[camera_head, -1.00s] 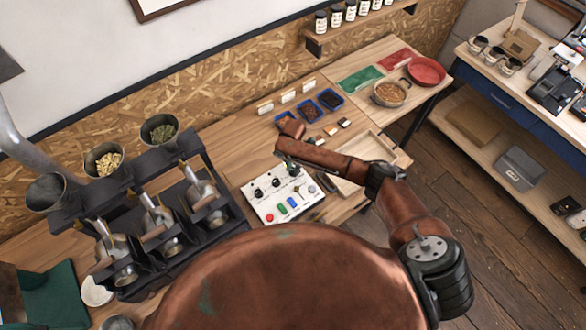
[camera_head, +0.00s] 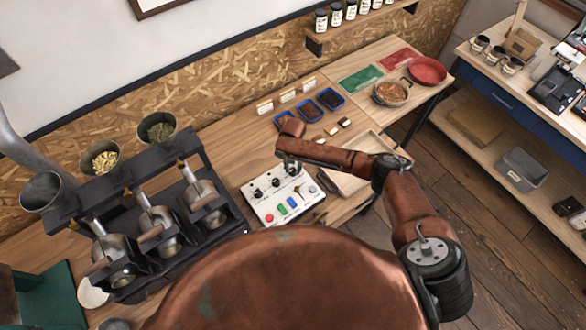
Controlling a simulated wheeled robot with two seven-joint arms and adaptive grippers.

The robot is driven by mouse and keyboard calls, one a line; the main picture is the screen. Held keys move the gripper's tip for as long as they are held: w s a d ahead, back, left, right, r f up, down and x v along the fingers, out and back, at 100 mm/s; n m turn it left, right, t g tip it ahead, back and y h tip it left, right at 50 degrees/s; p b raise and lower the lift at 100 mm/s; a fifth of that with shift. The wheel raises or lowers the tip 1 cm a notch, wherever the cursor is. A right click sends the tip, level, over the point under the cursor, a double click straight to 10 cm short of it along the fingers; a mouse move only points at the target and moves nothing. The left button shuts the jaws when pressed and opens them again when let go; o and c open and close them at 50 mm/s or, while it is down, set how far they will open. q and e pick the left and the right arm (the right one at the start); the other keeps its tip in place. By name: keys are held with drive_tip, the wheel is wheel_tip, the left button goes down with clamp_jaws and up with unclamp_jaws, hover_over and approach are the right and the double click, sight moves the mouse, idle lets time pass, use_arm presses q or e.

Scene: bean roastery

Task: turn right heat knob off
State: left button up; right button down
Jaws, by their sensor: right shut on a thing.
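A white control panel (camera_head: 283,205) lies on the wooden table in the middle of the head view. My right gripper (camera_head: 291,170) reaches down over the panel's back right part. It is shut on the right heat knob, which the gripper mostly hides, so I cannot tell the knob's angle. My left gripper is out of view.
A roaster rack (camera_head: 150,215) with metal hoppers stands left of the panel. Blue trays (camera_head: 330,99) of beans sit behind my right arm. A shallow wooden tray (camera_head: 345,183) lies right of the panel, under my forearm. A pan (camera_head: 391,93) stands farther back.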

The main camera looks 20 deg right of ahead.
sight(293, 169)
idle(0.5)
drive_tip(key=c, duration=1.6)
unclamp_jaws()
drive_tip(key=shift+r, duration=0.1)
wheel_tip(293, 169, up, 12)
